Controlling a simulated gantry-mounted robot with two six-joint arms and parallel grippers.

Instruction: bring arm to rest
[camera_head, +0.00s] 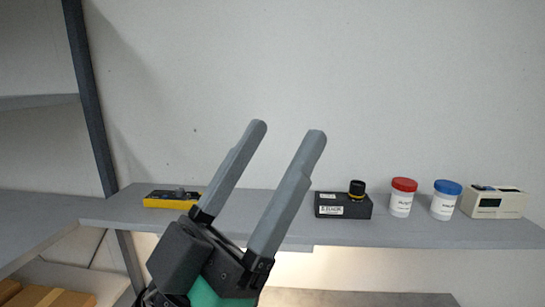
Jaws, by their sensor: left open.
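My left gripper (287,128) is raised in the middle of the head view, in front of the shelf. Its two long grey fingers point up and to the right and stand apart, with nothing between them. The plain wall shows behind the fingertips. The black and green wrist of my left arm (205,265) shows at the bottom of the view. My right gripper is not in view.
A grey shelf (420,230) runs across behind the gripper. On it are a yellow and black device (170,199), a black box (343,206) with a round knob, a red-lidded jar (401,203), a blue-lidded jar (443,206) and a beige device (497,203). Cardboard boxes (50,297) sit lower left.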

